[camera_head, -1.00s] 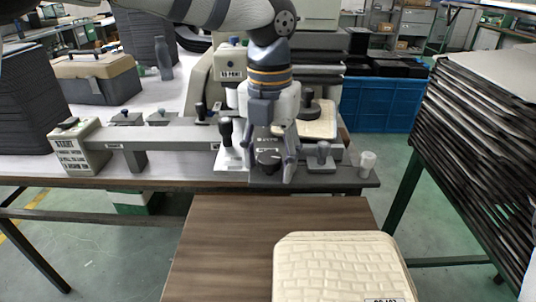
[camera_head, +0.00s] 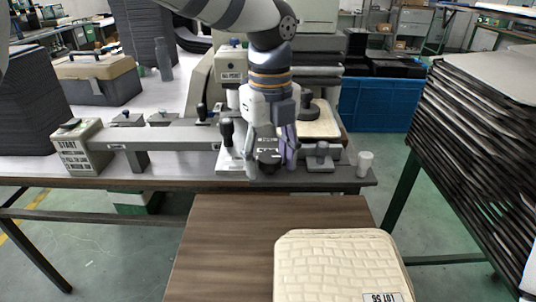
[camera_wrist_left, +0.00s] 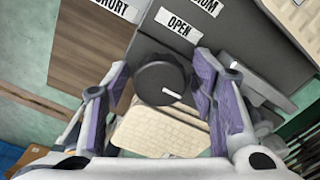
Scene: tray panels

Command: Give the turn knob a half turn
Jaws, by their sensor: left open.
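The turn knob (camera_head: 268,157) is a dark round knob on the grey bench fixture. In the left wrist view the knob (camera_wrist_left: 157,80) has a short white mark on its lower right part, and a label reading OPEN lies beyond it. My left gripper (camera_head: 270,163) points down with its fingers open on either side of the knob. My right gripper is not in view.
A black-handled lever (camera_head: 226,133) stands close left of the gripper. A small grey block with a knob (camera_head: 321,157) and a white cup (camera_head: 365,164) are to the right. A cream quilted tray (camera_head: 340,262) lies on the brown table (camera_head: 225,245) in front.

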